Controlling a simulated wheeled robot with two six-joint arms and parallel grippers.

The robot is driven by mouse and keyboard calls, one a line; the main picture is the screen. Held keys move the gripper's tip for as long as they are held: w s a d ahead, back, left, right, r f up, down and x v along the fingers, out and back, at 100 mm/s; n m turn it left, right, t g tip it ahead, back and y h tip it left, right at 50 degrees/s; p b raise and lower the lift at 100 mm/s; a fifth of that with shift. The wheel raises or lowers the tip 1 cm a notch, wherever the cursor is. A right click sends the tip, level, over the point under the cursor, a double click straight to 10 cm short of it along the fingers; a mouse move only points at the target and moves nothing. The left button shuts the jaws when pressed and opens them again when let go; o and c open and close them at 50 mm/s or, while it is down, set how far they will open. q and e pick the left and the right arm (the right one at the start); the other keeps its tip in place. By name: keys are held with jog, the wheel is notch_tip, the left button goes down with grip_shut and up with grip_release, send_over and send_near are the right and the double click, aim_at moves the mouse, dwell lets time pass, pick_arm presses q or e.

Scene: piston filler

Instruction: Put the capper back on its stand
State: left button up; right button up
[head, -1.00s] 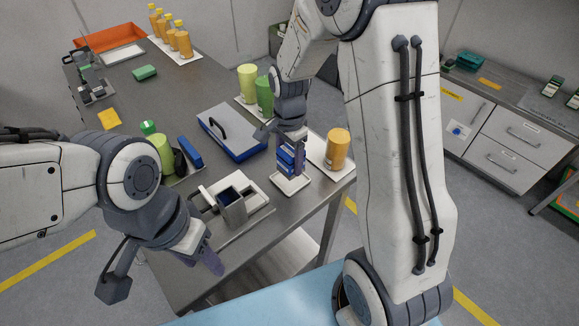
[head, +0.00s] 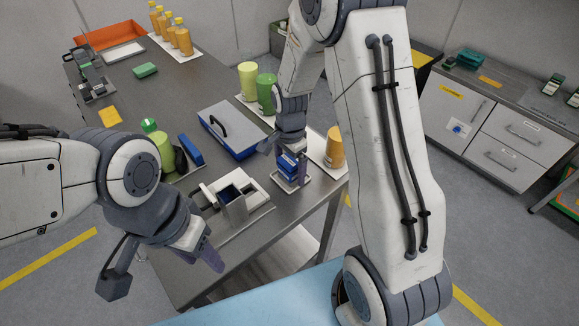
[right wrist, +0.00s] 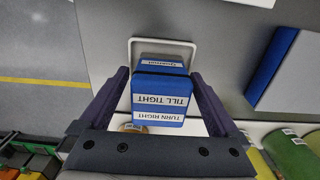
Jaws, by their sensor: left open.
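The capper is a blue block (head: 287,166) with white labels reading "TURN RIGHT" and "TILL TIGHT" in the right wrist view (right wrist: 160,95). My right gripper (right wrist: 160,76) has its fingers on both sides of it and appears shut on it. Below the capper is a shallow white square tray (head: 303,183), which looks like its stand; its rim also shows in the right wrist view (right wrist: 165,40). The capper is over or in this tray; I cannot tell whether it touches the bottom. My left gripper (head: 207,256) is open and empty near the table's front edge.
A blue-and-grey case (head: 230,132) lies behind. Green bottles (head: 266,93) and an orange-yellow bottle (head: 335,148) stand on a white strip close to the right gripper.

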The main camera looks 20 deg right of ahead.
aim_at(290, 159)
notch_tip(290, 159, up, 12)
jog(key=shift+r, duration=0.2)
jog(key=s+a+r+n, duration=0.3)
jog(key=s+a+n, duration=0.6)
jog(key=s+a, duration=0.1)
jog(key=s+a+n+y, duration=0.1)
jog(key=s+a+n, duration=0.3)
jog(key=s+n, duration=0.8)
jog(key=shift+s+f, duration=0.25)
jog(key=shift+s, duration=0.6)
